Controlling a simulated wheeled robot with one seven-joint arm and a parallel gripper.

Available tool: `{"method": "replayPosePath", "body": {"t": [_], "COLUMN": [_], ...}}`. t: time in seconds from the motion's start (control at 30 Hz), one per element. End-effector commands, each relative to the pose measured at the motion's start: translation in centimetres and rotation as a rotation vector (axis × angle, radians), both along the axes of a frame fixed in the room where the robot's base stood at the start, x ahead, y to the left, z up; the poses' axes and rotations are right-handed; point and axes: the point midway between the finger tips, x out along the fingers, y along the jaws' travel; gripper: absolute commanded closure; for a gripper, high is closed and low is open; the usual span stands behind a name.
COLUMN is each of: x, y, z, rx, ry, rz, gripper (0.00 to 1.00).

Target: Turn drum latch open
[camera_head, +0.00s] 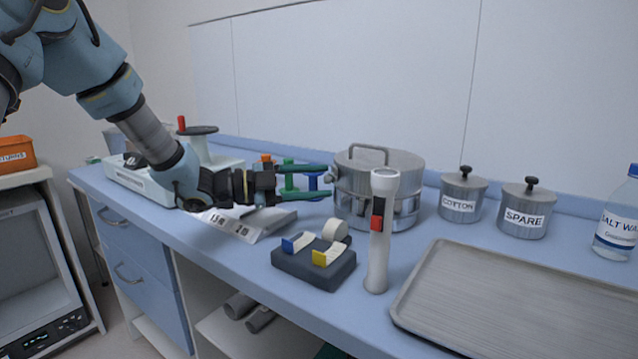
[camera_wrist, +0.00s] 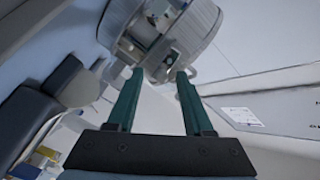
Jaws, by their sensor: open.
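The metal drum (camera_head: 402,176) stands on the blue counter, with a loop handle on its lid and a band around its side. In the wrist view the drum (camera_wrist: 205,22) is at the top, with a small latch (camera_wrist: 170,56) on its side. My gripper (camera_head: 328,182) is open at the left side of the drum, pointing at it. In the wrist view the green fingers of my gripper (camera_wrist: 160,74) stand apart, one on either side of the latch. I cannot tell whether they touch it. In the head view the latch is mostly hidden by the fingers.
A white flashlight (camera_head: 381,240) stands upright in front of the drum, next to a dark block (camera_head: 314,268) with coloured tabs. A metal tray (camera_head: 530,300) lies at right. Cotton (camera_head: 462,198) and spare (camera_head: 526,212) canisters stand behind it.

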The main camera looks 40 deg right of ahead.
Motion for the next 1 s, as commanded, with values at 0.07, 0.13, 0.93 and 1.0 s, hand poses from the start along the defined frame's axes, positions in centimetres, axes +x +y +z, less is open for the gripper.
{"method": "replayPosePath", "body": {"t": [0.07,0.13,0.93,1.0], "x": [0.7,1.3,4.5,4.5], "y": [1.1,2.3,9.0,9.0], "z": [-0.1,-0.1,0.0,0.0], "rx": [0.000,0.001,0.003,0.003], "ry": [-0.001,-0.002,0.001,0.001], "rz": [0.006,0.005,0.000,0.000], "gripper": [0.48,0.48,0.48,0.48]}}
